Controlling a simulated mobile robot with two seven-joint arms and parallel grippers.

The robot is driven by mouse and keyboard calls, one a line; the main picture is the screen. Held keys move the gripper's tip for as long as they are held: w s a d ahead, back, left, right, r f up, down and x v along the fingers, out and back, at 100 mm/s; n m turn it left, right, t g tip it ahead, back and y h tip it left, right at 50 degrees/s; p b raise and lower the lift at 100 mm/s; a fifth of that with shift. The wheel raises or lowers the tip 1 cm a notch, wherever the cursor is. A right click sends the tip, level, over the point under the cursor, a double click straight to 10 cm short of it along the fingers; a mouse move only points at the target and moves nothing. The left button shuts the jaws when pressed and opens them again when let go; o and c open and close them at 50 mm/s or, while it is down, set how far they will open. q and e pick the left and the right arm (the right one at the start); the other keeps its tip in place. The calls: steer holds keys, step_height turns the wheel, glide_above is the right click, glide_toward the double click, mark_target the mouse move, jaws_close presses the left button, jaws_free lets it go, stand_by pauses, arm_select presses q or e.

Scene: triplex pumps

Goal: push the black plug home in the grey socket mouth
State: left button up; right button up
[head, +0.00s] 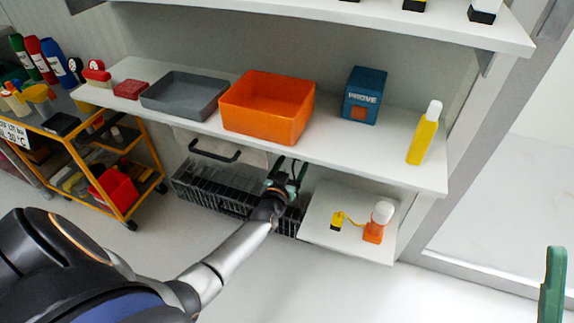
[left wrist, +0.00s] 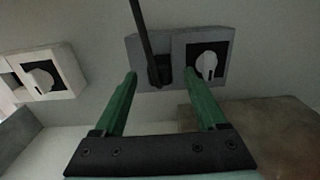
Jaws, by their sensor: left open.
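In the left wrist view the black plug (left wrist: 160,76) is at the left half of the grey socket housing (left wrist: 178,48), and its black cable (left wrist: 141,30) runs upward. The plug covers the socket mouth, so I cannot tell how deep it sits. My left gripper (left wrist: 161,82) is open, with one green finger on each side of the plug and visible gaps to both. In the head view my left gripper (head: 290,170) is below the shelf's front edge. A green part of my right gripper (head: 552,284) shows at the right edge; its opening is not visible.
A white knob (left wrist: 206,66) sits on the housing's right half. A white switch box (left wrist: 42,76) is on the wall to the left. The shelf (head: 390,158) overhangs my left gripper, and a black rack (head: 213,190) and low white platform (head: 325,205) are nearby.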

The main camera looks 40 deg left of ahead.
arm_select(q)
steer(key=p+v, duration=0.3)
steer(key=v, duration=0.9)
steer(key=shift+p, duration=0.35)
arm_select(e)
steer(key=w+d+f+m+g+h, duration=0.1)
steer(key=w+f+m+h, duration=0.4)
steer(key=f+h, duration=0.1)
steer(key=shift+w+f+h, duration=0.15)
steer(key=shift+w+h, duration=0.15)
steer(key=shift+h, duration=0.4)
